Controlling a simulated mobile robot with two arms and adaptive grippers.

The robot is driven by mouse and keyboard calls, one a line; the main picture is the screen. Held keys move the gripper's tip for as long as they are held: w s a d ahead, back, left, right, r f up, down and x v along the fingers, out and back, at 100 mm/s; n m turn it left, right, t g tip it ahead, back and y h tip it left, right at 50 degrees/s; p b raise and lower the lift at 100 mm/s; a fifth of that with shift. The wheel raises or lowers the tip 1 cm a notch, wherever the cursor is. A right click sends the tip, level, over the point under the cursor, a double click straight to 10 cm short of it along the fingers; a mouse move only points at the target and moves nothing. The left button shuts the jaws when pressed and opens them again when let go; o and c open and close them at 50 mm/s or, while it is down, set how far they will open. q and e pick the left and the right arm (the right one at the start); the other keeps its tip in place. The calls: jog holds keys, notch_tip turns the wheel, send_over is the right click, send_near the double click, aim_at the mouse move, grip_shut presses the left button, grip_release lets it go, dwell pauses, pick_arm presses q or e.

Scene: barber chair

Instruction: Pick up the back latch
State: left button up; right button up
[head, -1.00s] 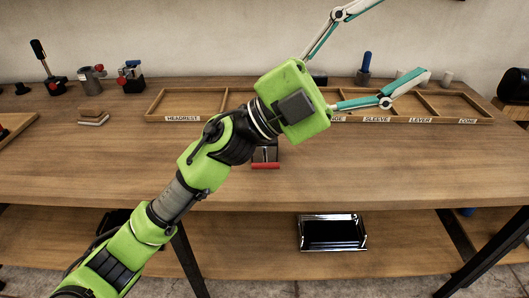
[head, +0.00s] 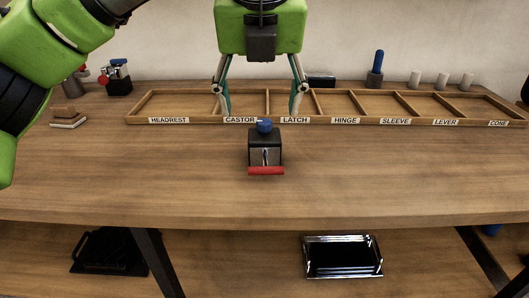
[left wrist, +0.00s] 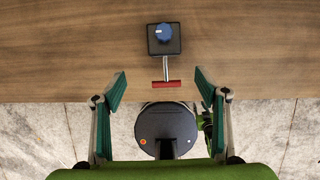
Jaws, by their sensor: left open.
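The back latch, which I take to be the dark block with a blue knob and a red-ended handle (head: 265,150), stands on the table in front of the labelled tray (head: 222,121). The red bar points toward the table's front edge. My left gripper (head: 262,110) is open, points down and is empty, with its fingers spread above and around the latch's position in the head view. In the left wrist view the latch (left wrist: 164,44) lies ahead of the open fingertips (left wrist: 160,88), with the red bar nearest them. Nothing is between the fingers. My right gripper is not in view.
The tray's compartments, including one labelled LATCH, look empty. A small block stack (head: 68,118) lies at left. A blue-handled tool (head: 376,68) and several grey cylinders stand behind the tray. A metal tray (head: 342,257) sits on the lower shelf.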

aim_at(265, 145)
pick_arm(q)
jog(key=b+x, duration=0.1)
jog(key=x, duration=0.7)
jog(key=shift+s+d, duration=0.1)
jog(key=x, duration=0.4)
jog(key=shift+s+d+f+b, duration=0.1)
jog(key=shift+d+f+b, duration=0.2)
jog(key=shift+d+f, duration=0.1)
jog(key=shift+w+f, duration=0.25)
jog(key=shift+f, duration=0.1)
jog(key=shift+r, duration=0.1)
jog(key=c, duration=1.6)
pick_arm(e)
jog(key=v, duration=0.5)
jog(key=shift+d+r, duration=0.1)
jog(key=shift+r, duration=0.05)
